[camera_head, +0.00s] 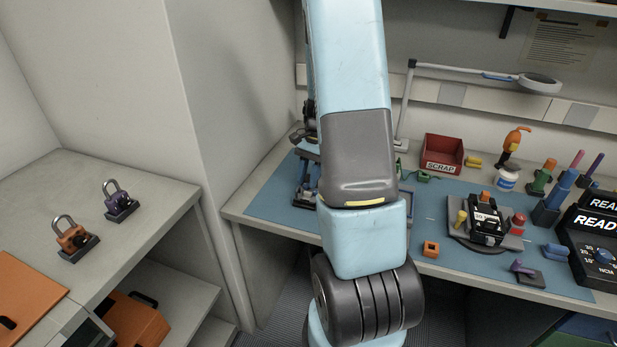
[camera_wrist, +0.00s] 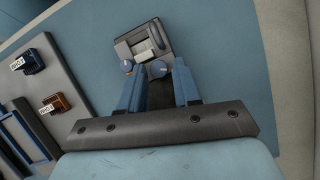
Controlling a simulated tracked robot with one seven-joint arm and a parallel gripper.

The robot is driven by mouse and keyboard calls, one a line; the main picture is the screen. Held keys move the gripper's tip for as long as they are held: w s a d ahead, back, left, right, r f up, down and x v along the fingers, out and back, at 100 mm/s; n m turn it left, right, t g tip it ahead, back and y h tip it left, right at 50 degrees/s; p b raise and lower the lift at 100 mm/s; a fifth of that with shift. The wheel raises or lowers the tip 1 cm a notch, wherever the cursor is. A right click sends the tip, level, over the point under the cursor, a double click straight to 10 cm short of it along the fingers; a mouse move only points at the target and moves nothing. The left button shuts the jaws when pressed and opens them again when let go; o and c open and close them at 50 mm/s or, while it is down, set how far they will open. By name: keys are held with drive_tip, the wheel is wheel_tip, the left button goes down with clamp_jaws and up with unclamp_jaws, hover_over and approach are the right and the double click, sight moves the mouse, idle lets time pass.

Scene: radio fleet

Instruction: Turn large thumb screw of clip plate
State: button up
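The clip plate (camera_wrist: 132,46) is a dark grey unit with a pale block in its middle, at the top centre of the wrist view. Two round grey knobs with blue marks sit at its near edge. The larger-looking knob (camera_wrist: 158,69), which appears to be the large thumb screw, lies between my blue fingertips; the other knob (camera_wrist: 127,66) is just left of the left finger. My gripper (camera_wrist: 159,67) is open around the larger knob, with slight gaps seeming to show; contact is unclear. In the head view my arm hides the fingertips and most of that spot.
A blue mat (camera_wrist: 225,60) lies around the plate, with clear room on its right. In the head view a red scrap bin (camera_head: 442,153) and a lamp (camera_head: 540,83) stand rightward.

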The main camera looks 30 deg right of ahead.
drive_tip(key=shift+f, duration=0.1)
drive_tip(key=shift+c, duration=0.3)
clamp_jaws()
drive_tip(key=m, duration=0.2)
drive_tip(key=m+t, duration=0.1)
drive_tip(key=m, duration=0.1)
drive_tip(key=shift+s+t, duration=0.2)
drive_tip(key=shift+t, duration=0.1)
idle(0.8)
drive_tip(key=shift+o, duration=0.3)
unclamp_jaws()
drive_tip(key=v, duration=1.3)
drive_tip(key=shift+d+r, duration=0.3)
drive_tip(key=shift+w, duration=0.2)
